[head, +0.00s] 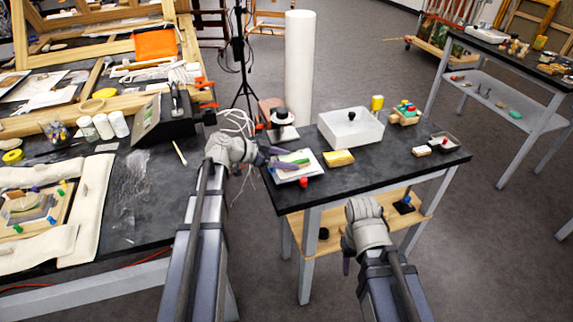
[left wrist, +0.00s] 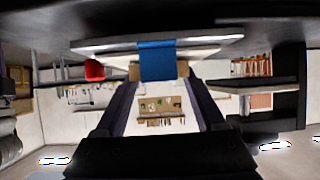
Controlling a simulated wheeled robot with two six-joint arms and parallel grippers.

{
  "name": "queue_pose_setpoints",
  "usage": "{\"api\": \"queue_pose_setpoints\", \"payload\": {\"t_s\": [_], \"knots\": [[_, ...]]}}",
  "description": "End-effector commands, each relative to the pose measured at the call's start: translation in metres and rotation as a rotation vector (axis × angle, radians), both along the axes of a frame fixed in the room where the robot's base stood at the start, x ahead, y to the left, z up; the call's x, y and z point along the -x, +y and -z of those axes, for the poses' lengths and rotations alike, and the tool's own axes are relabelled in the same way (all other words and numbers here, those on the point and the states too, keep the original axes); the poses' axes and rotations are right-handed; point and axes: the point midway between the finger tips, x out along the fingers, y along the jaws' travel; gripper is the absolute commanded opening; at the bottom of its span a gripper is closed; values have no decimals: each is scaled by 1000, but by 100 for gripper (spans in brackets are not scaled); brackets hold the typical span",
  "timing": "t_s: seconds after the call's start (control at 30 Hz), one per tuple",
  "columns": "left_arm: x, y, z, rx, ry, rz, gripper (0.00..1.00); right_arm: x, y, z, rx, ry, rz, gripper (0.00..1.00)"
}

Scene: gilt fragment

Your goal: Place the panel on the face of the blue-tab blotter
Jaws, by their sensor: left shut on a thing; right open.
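A pale flat stack (head: 313,171) with a green strip (head: 297,155) on it lies near the left end of the small dark table. My left gripper (head: 279,163) reaches over it from the left. In the left wrist view pale boards (left wrist: 105,47) span the top, with a blue tab (left wrist: 157,60) at their near edge. The tab lies between my left fingers, which appear shut on it. I cannot pick out the panel with certainty. My right gripper (head: 347,264) is open, low in front of the table, its fingers partly hidden by its wrist.
A yellow block (head: 338,158), a red object (head: 303,182) and a white tray (head: 351,131) share the small table (head: 390,168). A tall white roll (head: 299,70) stands behind it. A cluttered larger table (head: 150,200) is at left. Bare tabletop shows at the front right.

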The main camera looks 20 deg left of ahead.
Motion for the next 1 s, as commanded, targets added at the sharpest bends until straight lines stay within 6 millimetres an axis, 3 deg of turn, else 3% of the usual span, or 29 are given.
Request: {"api": "queue_pose_setpoints", "payload": {"t_s": [0.33,0.37,0.57,0.9,1.0], "knots": [[0,0,3,0,0,0,17,0,0,3,0,0,0,50],[0,0,2,0,0,0,75,0,0,2,0,0,0,50],[0,0,1,0,0,0,97,0,0,1,0,0,0,50],[0,0,-4,0,0,0,100,0,0,-4,0,0,0,50],[7,10,-11,0,0,-4,100,0,0,-11,0,0,0,50]]}}
